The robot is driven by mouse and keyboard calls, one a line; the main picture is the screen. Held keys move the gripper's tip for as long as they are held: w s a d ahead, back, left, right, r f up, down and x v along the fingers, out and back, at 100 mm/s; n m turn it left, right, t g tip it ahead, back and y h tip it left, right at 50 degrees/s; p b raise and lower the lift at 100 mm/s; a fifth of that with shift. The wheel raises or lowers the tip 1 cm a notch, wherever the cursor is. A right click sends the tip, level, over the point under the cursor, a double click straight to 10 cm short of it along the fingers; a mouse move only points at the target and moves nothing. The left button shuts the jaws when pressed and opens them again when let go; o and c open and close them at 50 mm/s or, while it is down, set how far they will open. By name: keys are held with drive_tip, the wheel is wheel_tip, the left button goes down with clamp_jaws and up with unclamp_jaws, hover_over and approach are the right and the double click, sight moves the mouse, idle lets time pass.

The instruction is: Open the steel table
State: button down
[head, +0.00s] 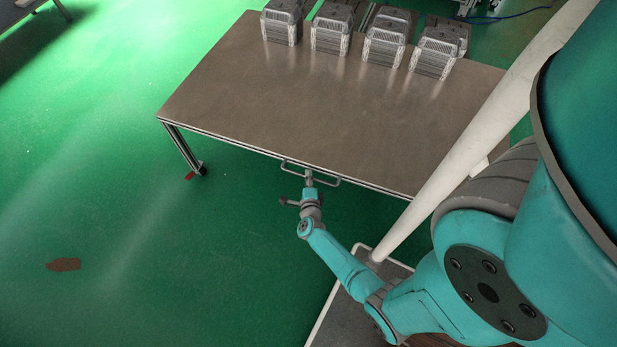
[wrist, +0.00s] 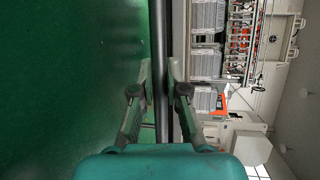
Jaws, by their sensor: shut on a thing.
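The steel table (head: 290,90) has a flat brownish-grey top and stands on the green floor. A thin pale bar handle (head: 290,163) sticks out from the middle of its near edge. My gripper (head: 309,182) is at this handle and is shut on it. In the wrist view its two fingers (wrist: 161,70) lie on either side of a long grey bar running up the picture. No open gap shows along the table's near edge in the head view. The fingertips are small in the head view, and the exact contact is hard to see.
Several grey ribbed blocks (head: 384,40) stand in a row along the table's far edge. A table leg (head: 184,147) with a caster is at the left. The green floor (head: 100,190) is clear at the left, apart from a brown patch (head: 63,264).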

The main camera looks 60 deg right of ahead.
drive_tip(key=c, duration=1.2)
unclamp_jaws()
drive_tip(key=v, duration=1.2)
